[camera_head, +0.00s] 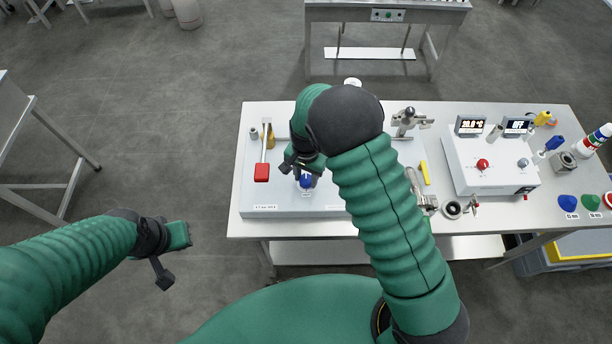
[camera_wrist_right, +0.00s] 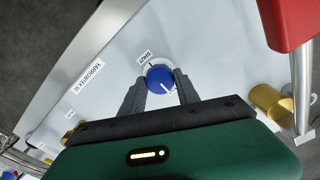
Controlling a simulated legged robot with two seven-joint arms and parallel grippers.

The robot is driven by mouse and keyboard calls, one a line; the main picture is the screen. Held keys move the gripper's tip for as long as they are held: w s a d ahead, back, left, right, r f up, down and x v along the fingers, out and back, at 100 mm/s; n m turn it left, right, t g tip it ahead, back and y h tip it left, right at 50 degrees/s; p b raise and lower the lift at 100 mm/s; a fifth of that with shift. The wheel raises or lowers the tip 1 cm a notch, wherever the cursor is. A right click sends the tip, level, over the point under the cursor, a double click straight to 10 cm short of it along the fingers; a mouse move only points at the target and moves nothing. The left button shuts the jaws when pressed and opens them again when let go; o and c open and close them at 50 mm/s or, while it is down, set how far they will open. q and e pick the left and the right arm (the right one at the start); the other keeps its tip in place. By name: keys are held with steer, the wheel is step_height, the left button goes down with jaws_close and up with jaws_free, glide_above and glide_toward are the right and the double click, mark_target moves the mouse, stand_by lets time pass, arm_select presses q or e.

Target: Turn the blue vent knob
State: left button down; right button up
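The blue vent knob (camera_head: 306,181) sits on the pale panel at the left of the table. In the right wrist view the knob (camera_wrist_right: 158,77) has a white pointer line toward its lower right, and a small label lies just above it. My right gripper (camera_head: 302,171) is at the knob. In the right wrist view its two fingers (camera_wrist_right: 160,88) are apart, one on each side of the knob, with a gap visible on the right; contact on the left cannot be told. My left gripper (camera_head: 178,262) is open and empty, off the table to the left.
A red-handled lever (camera_head: 262,172) stands left of the knob, and its red handle (camera_wrist_right: 287,22) also shows in the right wrist view. A brass fitting (camera_wrist_right: 270,104) is near it. A white control box (camera_head: 490,165) and small tools occupy the table's right side.

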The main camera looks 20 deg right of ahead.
mark_target(306, 178)
steer(key=o, duration=0.4)
steer(key=shift+w+r, duration=0.1)
steer(key=shift+w, duration=0.15)
steer(key=shift+o, duration=0.2)
steer(key=shift+s, duration=0.1)
step_height(306, 178, up, 17)
steer(key=b, duration=0.2)
steer(key=shift+b, duration=0.35)
steer(key=shift+f, duration=0.2)
